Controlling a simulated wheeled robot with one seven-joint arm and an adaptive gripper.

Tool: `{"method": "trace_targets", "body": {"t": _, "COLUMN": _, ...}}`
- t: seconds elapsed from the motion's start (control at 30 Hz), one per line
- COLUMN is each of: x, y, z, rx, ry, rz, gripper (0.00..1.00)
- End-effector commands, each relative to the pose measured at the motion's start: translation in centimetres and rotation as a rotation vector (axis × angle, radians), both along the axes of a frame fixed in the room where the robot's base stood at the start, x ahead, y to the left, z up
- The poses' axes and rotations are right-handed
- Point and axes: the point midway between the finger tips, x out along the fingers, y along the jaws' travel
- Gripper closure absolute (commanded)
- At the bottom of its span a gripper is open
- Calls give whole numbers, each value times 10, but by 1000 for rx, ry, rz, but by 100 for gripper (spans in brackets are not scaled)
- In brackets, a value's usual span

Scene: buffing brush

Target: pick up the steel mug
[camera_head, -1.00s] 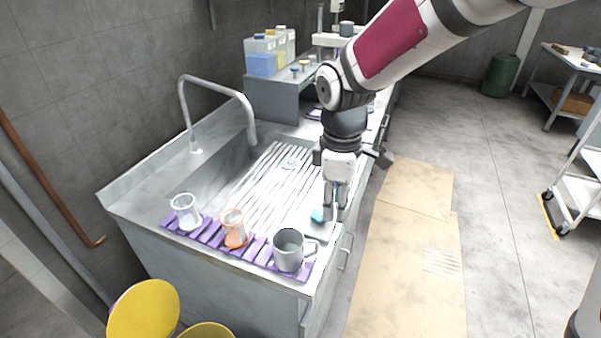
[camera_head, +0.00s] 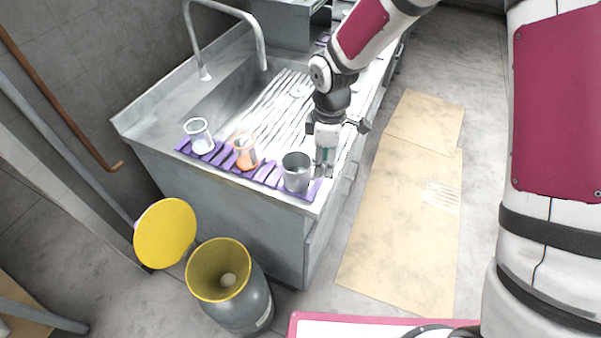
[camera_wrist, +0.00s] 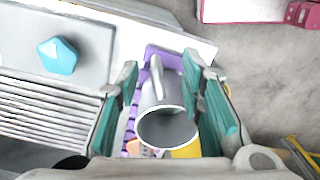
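The steel mug (camera_head: 296,174) stands upright on the purple slatted mat (camera_head: 225,163) at the front right corner of the sink counter. In the wrist view, the mug (camera_wrist: 160,104) shows its round open mouth, with its handle towards the top of the picture. My gripper (camera_head: 325,172) points down just right of the mug in the head view and hides its handle side. In the wrist view, my gripper (camera_wrist: 161,78) is open, its teal-padded fingers on either side of the mug and handle in the picture. I see no clear contact.
An orange-rimmed cup (camera_head: 245,152) stands left of the mug, and a clear cup (camera_head: 199,136) farther left. A blue-green piece (camera_wrist: 59,55) lies on the counter. The tap (camera_head: 262,45) arches over the sink. An open yellow-rimmed bin (camera_head: 232,290) stands on the floor in front.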

Motion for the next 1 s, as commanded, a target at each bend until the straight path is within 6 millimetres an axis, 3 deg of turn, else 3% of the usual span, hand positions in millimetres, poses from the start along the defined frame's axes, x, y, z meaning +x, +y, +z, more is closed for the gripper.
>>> {"method": "trace_targets", "body": {"t": 0.4, "x": 2, "y": 1, "z": -45, "rx": -1, "ry": 1, "rz": 1, "gripper": 65}}
{"method": "trace_targets", "body": {"t": 0.67, "x": 3, "y": 1, "z": -49, "rx": 0, "ry": 0, "rz": 1, "gripper": 65}}
{"method": "trace_targets", "body": {"t": 0.7, "x": 3, "y": 1, "z": -49, "rx": 0, "ry": 0, "rz": 1, "gripper": 68}}
{"method": "trace_targets", "body": {"t": 0.83, "x": 3, "y": 1, "z": -49, "rx": 0, "ry": 0, "rz": 1, "gripper": 97}}
{"method": "trace_targets", "body": {"t": 1.0, "x": 3, "y": 1, "z": -48, "rx": 0, "ry": 0, "rz": 1, "gripper": 100}}
